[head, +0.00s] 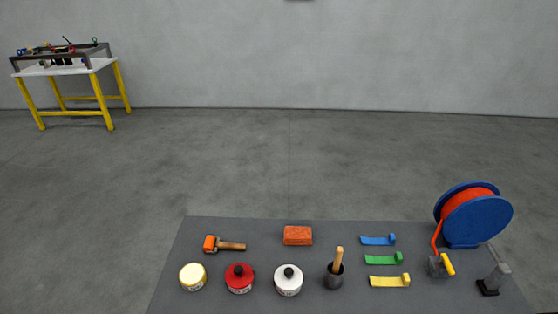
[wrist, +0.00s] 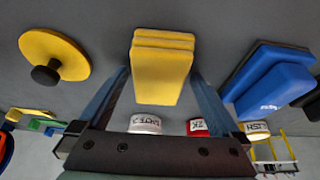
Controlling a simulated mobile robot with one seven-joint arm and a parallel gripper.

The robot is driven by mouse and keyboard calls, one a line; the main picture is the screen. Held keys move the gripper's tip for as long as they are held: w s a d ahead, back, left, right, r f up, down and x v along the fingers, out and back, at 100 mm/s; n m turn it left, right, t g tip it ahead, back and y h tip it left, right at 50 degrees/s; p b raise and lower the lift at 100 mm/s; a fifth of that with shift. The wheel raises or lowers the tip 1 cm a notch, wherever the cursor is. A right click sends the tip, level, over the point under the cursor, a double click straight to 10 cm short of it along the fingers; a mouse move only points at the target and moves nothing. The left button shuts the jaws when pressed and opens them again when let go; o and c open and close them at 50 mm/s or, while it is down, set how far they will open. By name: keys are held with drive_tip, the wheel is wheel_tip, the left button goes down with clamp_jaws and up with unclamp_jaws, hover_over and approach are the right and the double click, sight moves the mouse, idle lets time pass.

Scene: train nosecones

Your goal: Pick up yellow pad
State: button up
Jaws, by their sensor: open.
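In the wrist view a yellow block-shaped pad (wrist: 160,75) with a layered end lies on the grey surface. My gripper (wrist: 161,78) is open, with one finger to the left and one to the right of this pad. The view does not show how far the fingers are above the surface or whether they touch the pad. A yellow round disc (wrist: 60,50) with a black knob lies to the left of it. The head view shows neither the yellow block nor my gripper.
Blue pads (wrist: 270,80) lie to the right in the wrist view. In the head view the grey table (head: 215,227) holds several cans, an orange block (head: 298,235), coloured strips and a blue reel (head: 480,218). A yellow-legged workbench (head: 95,63) stands far left.

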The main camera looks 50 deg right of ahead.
drive_tip(key=shift+f, duration=0.1)
drive_tip(key=shift+c, duration=0.3)
drive_tip(key=c, duration=1.3)
wheel_tip(320, 180, up, 10)
drive_tip(key=shift+r+b, duration=0.25)
drive_tip(key=shift+b, duration=0.15)
